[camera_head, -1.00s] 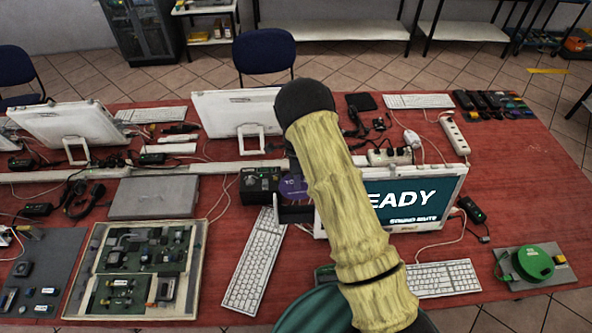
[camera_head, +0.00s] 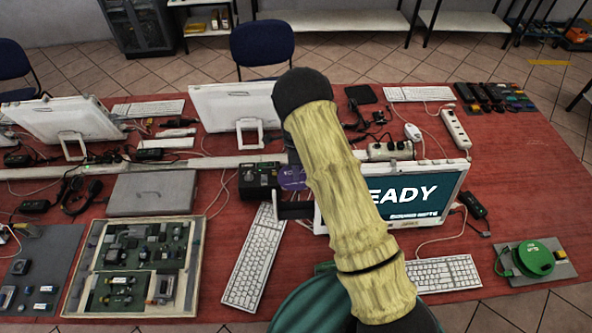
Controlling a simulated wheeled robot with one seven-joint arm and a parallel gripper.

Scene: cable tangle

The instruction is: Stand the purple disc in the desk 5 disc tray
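The purple disc (camera_head: 292,177) shows as a partly hidden purple patch, just right of a black box-like unit (camera_head: 258,181) at the middle of the red table. My yellow-sleeved arm covers its right side. A dark piece (camera_head: 294,210) juts out left of my arm below the disc; I cannot tell whether it belongs to my gripper or to the unit. My gripper's fingers are hidden behind the arm, so whether they touch the disc does not show. I cannot make out which part is the disc tray.
A monitor (camera_head: 440,187) with lit text stands right of my arm. A white keyboard (camera_head: 253,262) lies below the black unit. A grey closed case (camera_head: 152,193) and a framed board (camera_head: 100,276) lie left. A green round device (camera_head: 536,258) sits far right.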

